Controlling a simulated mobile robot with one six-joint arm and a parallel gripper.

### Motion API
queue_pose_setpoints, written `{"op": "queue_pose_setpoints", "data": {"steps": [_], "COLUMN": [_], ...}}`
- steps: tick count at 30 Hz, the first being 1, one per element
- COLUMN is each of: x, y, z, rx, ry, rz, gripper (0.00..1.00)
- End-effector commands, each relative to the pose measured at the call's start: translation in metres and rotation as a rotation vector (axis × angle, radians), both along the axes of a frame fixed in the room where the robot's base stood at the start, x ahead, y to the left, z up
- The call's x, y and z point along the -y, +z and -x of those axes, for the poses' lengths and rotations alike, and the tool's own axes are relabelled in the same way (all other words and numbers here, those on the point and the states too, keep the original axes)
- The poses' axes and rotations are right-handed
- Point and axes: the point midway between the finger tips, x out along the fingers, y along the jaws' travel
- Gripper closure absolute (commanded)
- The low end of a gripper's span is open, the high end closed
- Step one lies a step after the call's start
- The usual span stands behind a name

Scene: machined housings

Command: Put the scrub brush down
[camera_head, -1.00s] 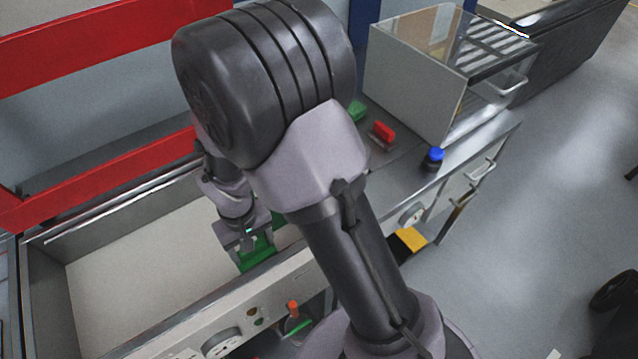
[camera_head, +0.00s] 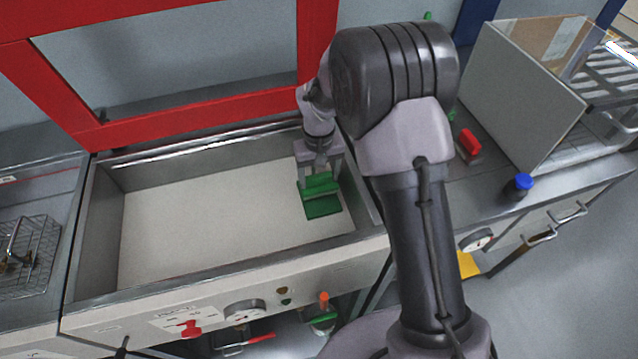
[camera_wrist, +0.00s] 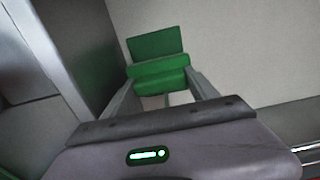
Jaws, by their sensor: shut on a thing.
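The scrub brush is green. In the head view the brush (camera_head: 321,196) is at the right end of a wide basin (camera_head: 200,230) with a pale floor. My gripper (camera_head: 320,172) points down and is shut on the brush's upper part. In the wrist view the brush (camera_wrist: 157,45) lies between and beyond the two fingers of my gripper (camera_wrist: 160,80), with the pale floor around it. I cannot tell whether the brush touches the floor.
The basin has raised metal walls, and a red frame (camera_head: 190,105) stands behind it. A wire basket (camera_head: 30,250) is at the left. A red-handled brush (camera_head: 469,143) and a blue-capped bottle (camera_head: 519,185) stand on the right counter. The basin's middle and left are clear.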

Motion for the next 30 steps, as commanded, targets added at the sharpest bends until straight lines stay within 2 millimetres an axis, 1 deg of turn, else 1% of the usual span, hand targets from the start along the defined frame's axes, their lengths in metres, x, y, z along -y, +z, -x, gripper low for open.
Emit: {"op": "queue_pose_setpoints", "data": {"steps": [1,3,9,13,14,15,22,23,26,30], "x": [0.000,0.000,0.000,0.000,0.000,0.000,0.000,0.000,0.000,0.000], "y": [-0.016,-0.026,-0.023,-0.027,-0.027,-0.026,-0.026,-0.024,-0.008,0.035], "z": [0.001,0.001,0.001,0.001,0.001,0.001,0.001,0.001,0.000,0.000], "rx": [-0.002,-0.001,0.000,0.000,0.000,0.000,0.000,0.000,0.002,0.003], "ry": [0.001,0.000,0.000,0.000,0.000,0.000,0.000,0.000,0.000,-0.002], "rz": [0.000,0.000,0.000,0.000,0.000,0.000,0.000,0.000,0.000,-0.002], "gripper": [0.70,0.70,0.70,0.70,0.28,0.23,0.23,0.23,0.23,0.23]}}
